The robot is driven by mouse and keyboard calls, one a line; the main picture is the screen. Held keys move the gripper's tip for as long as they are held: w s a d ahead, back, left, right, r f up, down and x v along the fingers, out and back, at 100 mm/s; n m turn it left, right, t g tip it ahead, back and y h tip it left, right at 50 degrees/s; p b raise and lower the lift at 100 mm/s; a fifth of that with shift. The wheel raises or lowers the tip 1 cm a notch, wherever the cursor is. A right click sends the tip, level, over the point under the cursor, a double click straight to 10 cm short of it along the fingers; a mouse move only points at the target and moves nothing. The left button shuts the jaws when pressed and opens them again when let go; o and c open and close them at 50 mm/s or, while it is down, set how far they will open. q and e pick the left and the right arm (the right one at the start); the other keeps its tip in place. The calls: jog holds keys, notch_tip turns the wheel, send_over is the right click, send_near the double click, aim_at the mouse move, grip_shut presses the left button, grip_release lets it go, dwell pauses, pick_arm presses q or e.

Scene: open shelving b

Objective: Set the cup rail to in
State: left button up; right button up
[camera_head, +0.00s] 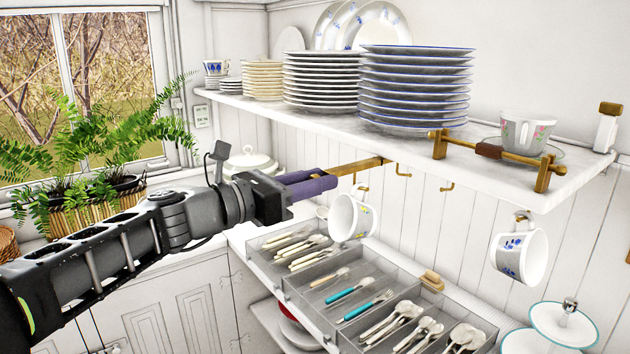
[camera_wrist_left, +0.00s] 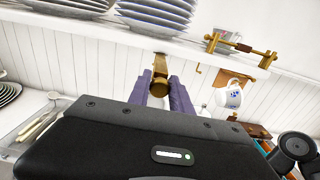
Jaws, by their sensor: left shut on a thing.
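The cup rail (camera_head: 358,168) is a thin brass-coloured bar that sticks out to the left from under the plate shelf. Its end also shows between my fingers in the left wrist view (camera_wrist_left: 160,72). My left gripper (camera_head: 318,181), with purple fingers, is shut on the outer end of the rail. A white cup (camera_head: 346,220) with a floral pattern hangs below the rail, near the gripper. Brass hooks (camera_head: 447,187) show under the shelf. My right gripper is not in view.
The shelf (camera_head: 300,117) holds stacked plates (camera_head: 415,90) and, behind a small brass guard rail (camera_head: 500,153), a cup (camera_head: 527,130). Another cup (camera_head: 520,256) hangs at the right. A cutlery tray (camera_head: 385,270) lies below. A potted fern (camera_head: 85,190) stands at the left.

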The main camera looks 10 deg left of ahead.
aim_at(348, 172)
pick_arm(q)
grip_shut()
dwell(0.5)
jog(key=p+x, duration=0.1)
jog(key=x, duration=0.6)
jog(key=shift+w+d, duration=0.2)
jog(key=shift+w, duration=0.15)
jog(key=o, duration=0.9)
grip_release()
jog(key=shift+s, duration=0.1)
jog(key=shift+a, duration=0.1)
jog(key=shift+b+v, duration=0.8)
jog(key=shift+v, duration=3.05)
